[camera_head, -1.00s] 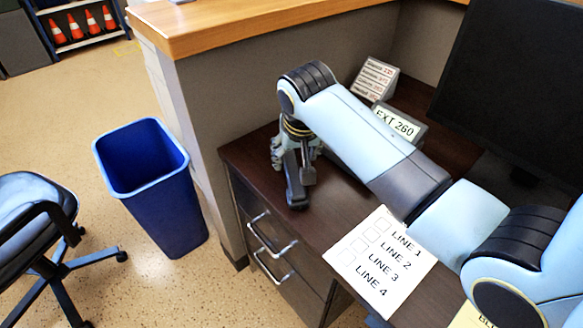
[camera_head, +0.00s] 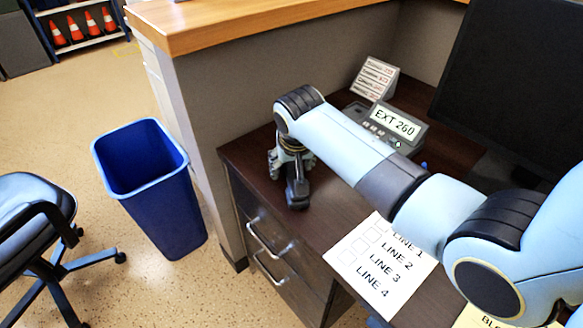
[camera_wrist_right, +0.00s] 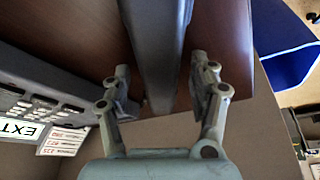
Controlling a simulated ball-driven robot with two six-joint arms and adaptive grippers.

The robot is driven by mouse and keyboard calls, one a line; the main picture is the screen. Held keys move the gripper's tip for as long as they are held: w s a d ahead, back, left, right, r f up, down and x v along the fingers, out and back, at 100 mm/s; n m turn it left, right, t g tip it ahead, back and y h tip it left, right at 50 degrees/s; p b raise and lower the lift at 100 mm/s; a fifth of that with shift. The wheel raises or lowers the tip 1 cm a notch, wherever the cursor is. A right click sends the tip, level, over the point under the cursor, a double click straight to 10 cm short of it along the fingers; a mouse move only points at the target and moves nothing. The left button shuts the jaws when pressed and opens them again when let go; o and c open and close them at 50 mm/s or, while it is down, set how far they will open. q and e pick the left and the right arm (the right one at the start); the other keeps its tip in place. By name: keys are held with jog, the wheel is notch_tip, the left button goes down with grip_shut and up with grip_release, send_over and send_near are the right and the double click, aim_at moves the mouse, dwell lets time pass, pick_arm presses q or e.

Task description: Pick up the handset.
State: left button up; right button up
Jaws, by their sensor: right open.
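The dark handset (camera_head: 297,192) lies on the desk near its left edge, partly hidden by my right gripper (camera_head: 288,174) above it. In the right wrist view the handset (camera_wrist_right: 160,45) is a long dark bar running between the two fingers of my right gripper (camera_wrist_right: 163,80). The fingers are open, one on each side, with a gap showing on both sides. The phone base (camera_head: 385,134) with its "EXT 260" display stands further back on the desk. My left gripper is not in view.
A sheet marked LINE 1 to LINE 4 (camera_head: 375,275) lies on the dark desk (camera_head: 245,153). A monitor (camera_head: 505,85) stands at the right. A grey partition (camera_head: 215,110) rises behind the desk. A blue bin (camera_head: 150,190) stands on the floor at left.

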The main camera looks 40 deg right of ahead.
jog(key=shift+f, duration=0.1)
grip_shut()
jog(key=shift+s, duration=0.1)
